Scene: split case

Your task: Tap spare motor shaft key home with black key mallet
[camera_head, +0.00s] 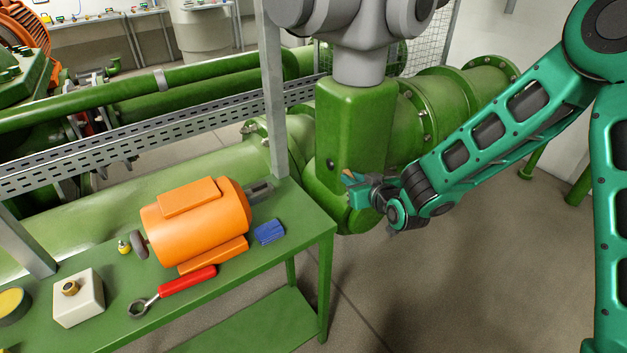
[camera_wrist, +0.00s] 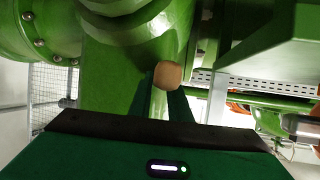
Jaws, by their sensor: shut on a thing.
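The orange motor (camera_head: 196,222) lies on the green bench, its grey shaft (camera_head: 259,189) pointing right toward the bench end. I cannot make out the key on the shaft. The shaft end also shows at the right edge of the wrist view (camera_wrist: 303,128). My gripper (camera_head: 352,180) is in the air right of the bench end, apart from the motor. It is shut on a tan, wood-like piece, whose rounded end shows between the fingers in the wrist view (camera_wrist: 167,75); it looks like the mallet's handle. No black mallet head can be made out.
On the green bench (camera_head: 310,230) are a blue block (camera_head: 269,232), a red-handled wrench (camera_head: 187,281), a white block with a brass fitting (camera_head: 78,298) and a small yellow-topped item (camera_head: 123,246). A grey post (camera_head: 273,90) rises behind the bench. Green pipework (camera_head: 350,130) stands behind my gripper.

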